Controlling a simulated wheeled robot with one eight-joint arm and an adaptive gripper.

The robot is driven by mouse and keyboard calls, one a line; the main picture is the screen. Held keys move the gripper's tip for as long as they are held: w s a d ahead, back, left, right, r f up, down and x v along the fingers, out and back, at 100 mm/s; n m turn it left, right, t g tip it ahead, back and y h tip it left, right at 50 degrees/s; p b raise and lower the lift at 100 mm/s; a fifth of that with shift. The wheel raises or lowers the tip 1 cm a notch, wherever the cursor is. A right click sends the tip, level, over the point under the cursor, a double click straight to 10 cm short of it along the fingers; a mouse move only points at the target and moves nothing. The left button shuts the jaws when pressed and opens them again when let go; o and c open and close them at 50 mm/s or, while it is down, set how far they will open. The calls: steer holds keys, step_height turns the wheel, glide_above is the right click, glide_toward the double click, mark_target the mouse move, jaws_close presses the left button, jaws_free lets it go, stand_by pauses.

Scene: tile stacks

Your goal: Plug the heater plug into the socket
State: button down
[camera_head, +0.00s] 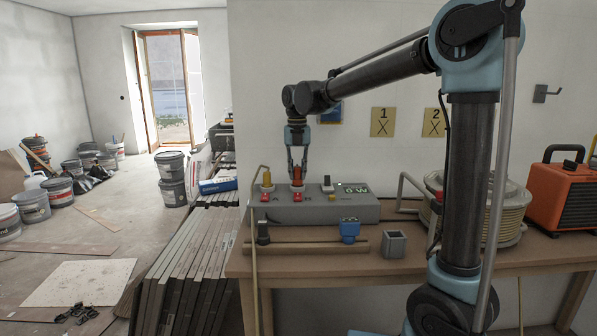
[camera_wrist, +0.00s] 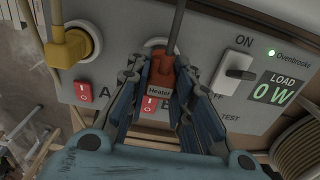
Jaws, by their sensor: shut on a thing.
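The heater plug (camera_head: 298,175) is red, with a "Heater" label in the wrist view (camera_wrist: 161,73) and a dark cable rising from it. My gripper (camera_head: 297,167) points down and is shut on this plug, with a finger on each side in the wrist view (camera_wrist: 160,95). The plug is over the socket marked B on the grey power box (camera_head: 345,209). Part of the socket's pale ring (camera_wrist: 155,43) shows behind it. I cannot tell how deep the plug sits. A red rocker switch (camera_wrist: 150,105) is just below the socket.
A yellow plug (camera_wrist: 72,47) sits at socket A, left of my gripper. A white lever (camera_wrist: 235,72) marked ON and a "0 W" display (camera_wrist: 275,90) are to the right. A blue plug (camera_head: 349,230) and a grey cup (camera_head: 395,244) are in front of the box.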

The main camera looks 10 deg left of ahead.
steer(key=shift+f, duration=0.8)
stand_by(0.4)
steer(key=c, duration=1.3)
jaws_free()
steer(key=shift+r, duration=0.1)
steer(key=shift+r, duration=2.9)
